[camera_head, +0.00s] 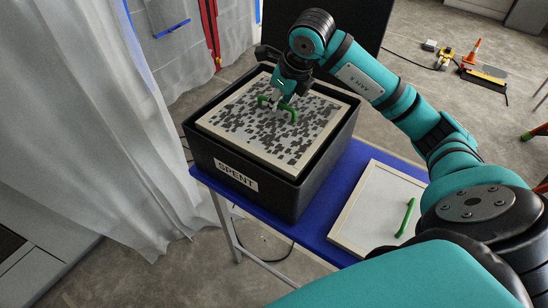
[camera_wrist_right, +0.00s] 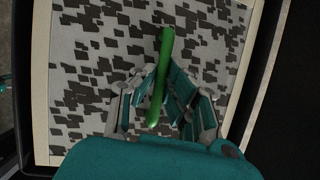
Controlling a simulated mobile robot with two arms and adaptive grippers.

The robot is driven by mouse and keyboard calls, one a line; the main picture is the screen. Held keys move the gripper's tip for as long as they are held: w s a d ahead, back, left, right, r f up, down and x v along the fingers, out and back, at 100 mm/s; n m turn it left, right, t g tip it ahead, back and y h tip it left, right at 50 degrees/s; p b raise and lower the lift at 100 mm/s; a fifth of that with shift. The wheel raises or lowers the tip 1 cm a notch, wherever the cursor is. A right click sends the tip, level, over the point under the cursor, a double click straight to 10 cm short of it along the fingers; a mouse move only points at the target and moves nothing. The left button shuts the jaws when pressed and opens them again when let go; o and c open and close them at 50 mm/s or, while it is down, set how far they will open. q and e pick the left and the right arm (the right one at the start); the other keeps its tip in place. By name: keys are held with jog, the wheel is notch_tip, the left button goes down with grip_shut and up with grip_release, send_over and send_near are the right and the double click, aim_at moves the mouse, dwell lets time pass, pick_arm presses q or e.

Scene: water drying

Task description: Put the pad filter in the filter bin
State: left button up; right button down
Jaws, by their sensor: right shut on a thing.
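The pad filter (camera_head: 238,127) is a square pad speckled grey and black with a cream frame and a green handle (camera_wrist_right: 160,75). It lies inside the black filter bin (camera_head: 250,187), labelled SPENT, with its frame near the bin's rim; I cannot tell whether it rests on anything below. My right gripper (camera_head: 279,103) is over the pad and shut on the green handle. In the right wrist view, my right gripper (camera_wrist_right: 160,110) has its fingers on both sides of the handle, and the speckled pad fills most of the picture. My left gripper is not in view.
The bin stands on a blue table (camera_head: 318,232). A clean white framed pad (camera_head: 375,205) with a green handle lies to its right. White curtains (camera_head: 95,110) hang close on the left. An orange cone (camera_head: 471,51) and other items are on the floor behind.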

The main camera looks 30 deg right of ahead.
aim_at(280, 105)
notch_tip(280, 105, down, 3)
jog(key=shift+b, duration=0.6)
jog(key=shift+w+f+p, duration=0.15)
jog(key=shift+f+p, duration=0.3)
jog(key=shift+f, duration=4.75)
jog(key=c, duration=1.9)
grip_release()
jog(key=shift+f, duration=0.1)
jog(key=o, duration=0.5)
jog(key=shift+c, duration=0.2)
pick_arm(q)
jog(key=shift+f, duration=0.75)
